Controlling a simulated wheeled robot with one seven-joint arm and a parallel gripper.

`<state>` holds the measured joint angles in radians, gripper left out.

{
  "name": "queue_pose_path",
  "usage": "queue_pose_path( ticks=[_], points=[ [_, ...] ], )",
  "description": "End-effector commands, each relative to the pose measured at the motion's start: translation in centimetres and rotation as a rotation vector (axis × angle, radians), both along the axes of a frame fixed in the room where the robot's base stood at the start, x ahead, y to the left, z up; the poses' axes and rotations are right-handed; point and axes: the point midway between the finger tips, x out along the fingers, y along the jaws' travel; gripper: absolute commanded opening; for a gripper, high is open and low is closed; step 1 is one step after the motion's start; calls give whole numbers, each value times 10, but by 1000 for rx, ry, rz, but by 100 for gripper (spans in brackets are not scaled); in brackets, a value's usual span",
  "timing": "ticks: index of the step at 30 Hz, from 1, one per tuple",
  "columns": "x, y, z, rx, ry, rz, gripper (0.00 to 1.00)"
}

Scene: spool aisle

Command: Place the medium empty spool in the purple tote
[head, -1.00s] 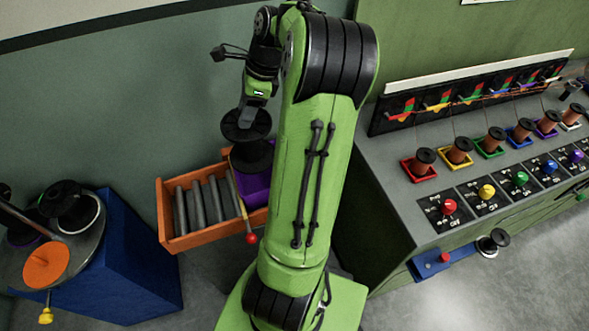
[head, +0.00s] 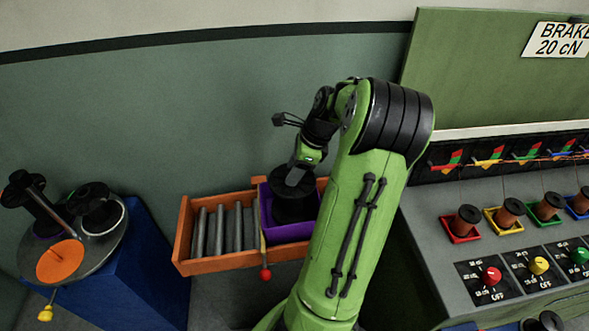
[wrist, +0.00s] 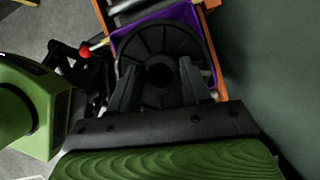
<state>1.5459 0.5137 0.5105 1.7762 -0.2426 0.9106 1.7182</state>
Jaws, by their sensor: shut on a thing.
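The black spool (head: 293,203) stands about upright, its lower part inside the purple tote (head: 288,231) in the head view. Whether it rests on the tote's floor is hidden. My gripper (head: 299,172) is at the spool's top and is shut on it. In the wrist view the spool's ribbed round flange (wrist: 163,45) and dark centre hole show between the two fingers of my gripper (wrist: 157,85). The purple tote (wrist: 126,36) shows around the flange there.
The tote sits at the right end of an orange roller tray (head: 215,265) with grey rollers. A red-knobbed lever (head: 265,274) is at its front. A blue cabinet (head: 150,250) with several spools stands left. A grey bench (head: 425,185) with copper spools stands right.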

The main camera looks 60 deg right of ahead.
Motion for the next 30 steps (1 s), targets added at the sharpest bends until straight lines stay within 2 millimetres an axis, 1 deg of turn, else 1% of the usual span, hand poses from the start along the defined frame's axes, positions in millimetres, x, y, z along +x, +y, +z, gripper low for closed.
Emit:
queue_pose_path(
  ticks=[11, 12, 17, 26, 29, 30],
  points=[
    [0, 0, -10, 1, 0, 0, 0],
    [0, 0, -10, 1, 0, 0, 49],
    [0, 0, -10, 1, 0, 0, 73],
    [0, 0, -7, 0, 0, 0, 73],
    [-1, -1, 7, -2, -1, -1, 73],
    [-4, -3, 18, -2, -1, -2, 73]
  ],
)
